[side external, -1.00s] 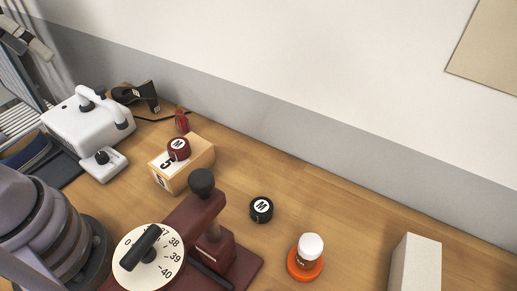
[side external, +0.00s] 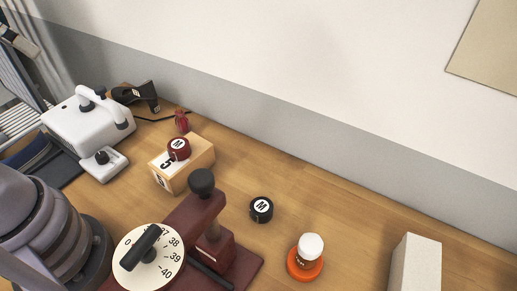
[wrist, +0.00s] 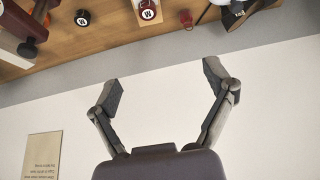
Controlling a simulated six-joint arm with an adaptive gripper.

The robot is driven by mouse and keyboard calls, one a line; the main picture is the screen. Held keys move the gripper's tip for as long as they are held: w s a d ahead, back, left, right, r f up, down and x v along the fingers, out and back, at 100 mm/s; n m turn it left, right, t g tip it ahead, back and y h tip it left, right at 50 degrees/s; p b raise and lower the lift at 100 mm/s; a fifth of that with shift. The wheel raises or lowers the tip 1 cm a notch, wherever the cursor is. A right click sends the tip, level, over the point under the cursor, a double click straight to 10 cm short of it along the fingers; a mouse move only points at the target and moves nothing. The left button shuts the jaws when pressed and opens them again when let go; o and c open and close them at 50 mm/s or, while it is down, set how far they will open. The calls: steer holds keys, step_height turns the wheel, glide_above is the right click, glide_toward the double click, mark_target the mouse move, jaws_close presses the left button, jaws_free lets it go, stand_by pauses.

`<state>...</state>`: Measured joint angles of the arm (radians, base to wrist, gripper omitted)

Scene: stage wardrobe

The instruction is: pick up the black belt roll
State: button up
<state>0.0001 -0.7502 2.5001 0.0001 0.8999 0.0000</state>
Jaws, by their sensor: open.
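The black belt roll (side external: 261,209) is a short black disc with a white round label marked M. It lies flat on the wooden table in the side view, right of the dark red device. In the wrist view the black roll (wrist: 82,17) is near the top, left of centre, beyond my fingers. My gripper (wrist: 164,86) is open and empty, its fingers spread against the pale wall. It is well apart from the roll and does not show in the side view.
A dark red roll (side external: 178,148) with an M label sits on a wooden block (side external: 183,165). A dark red device (side external: 210,232) with a dial stands close left of the black roll. A white-capped bottle (side external: 311,247) on an orange base and a pale box (side external: 415,264) are right.

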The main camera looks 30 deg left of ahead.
steer(key=shift+o, duration=0.6)
steer(key=shift+r, duration=0.1)
